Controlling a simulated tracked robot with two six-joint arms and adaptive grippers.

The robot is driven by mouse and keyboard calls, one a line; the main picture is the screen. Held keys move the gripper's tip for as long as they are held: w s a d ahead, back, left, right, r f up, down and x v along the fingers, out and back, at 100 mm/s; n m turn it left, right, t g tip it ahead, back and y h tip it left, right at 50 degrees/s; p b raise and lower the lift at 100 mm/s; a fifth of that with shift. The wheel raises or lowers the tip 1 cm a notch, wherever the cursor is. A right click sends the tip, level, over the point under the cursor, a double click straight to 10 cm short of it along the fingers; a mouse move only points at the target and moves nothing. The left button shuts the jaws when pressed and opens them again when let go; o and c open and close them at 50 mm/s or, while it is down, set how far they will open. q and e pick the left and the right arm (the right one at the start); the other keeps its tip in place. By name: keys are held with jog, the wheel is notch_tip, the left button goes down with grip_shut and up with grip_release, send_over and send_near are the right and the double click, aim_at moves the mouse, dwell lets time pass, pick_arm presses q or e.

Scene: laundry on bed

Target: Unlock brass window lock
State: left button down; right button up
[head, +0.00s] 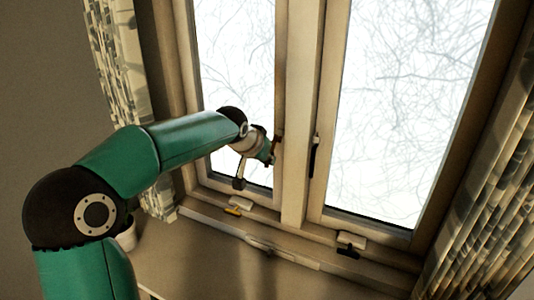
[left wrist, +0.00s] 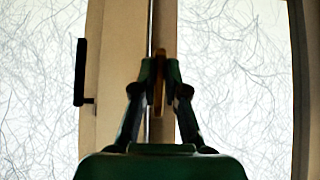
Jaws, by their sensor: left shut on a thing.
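The brass window lock (head: 277,146) is a narrow upright handle on the inner frame of the left window. It also shows in the left wrist view (left wrist: 158,92) as a thin brown-gold bar. My left gripper (head: 271,152) is at this handle. In the left wrist view its two green and black fingers (left wrist: 160,76) are closed on the bar, one on each side. The gripper hides part of the handle in the head view. My right gripper is in neither view.
A black handle (head: 315,156) is on the right window; it also shows in the left wrist view (left wrist: 81,72). Low on the frame are a yellow catch (head: 233,211) and a black catch (head: 347,253). Curtains (head: 478,215) hang at both sides. The sill (head: 205,262) is largely clear.

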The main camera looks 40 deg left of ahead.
pick_arm(q)
jog(key=shift+r, duration=0.2)
jog(key=c, duration=1.2)
grip_release()
jog(key=shift+f, duration=0.1)
jog(key=v, duration=1.2)
jog(key=shift+f, duration=0.1)
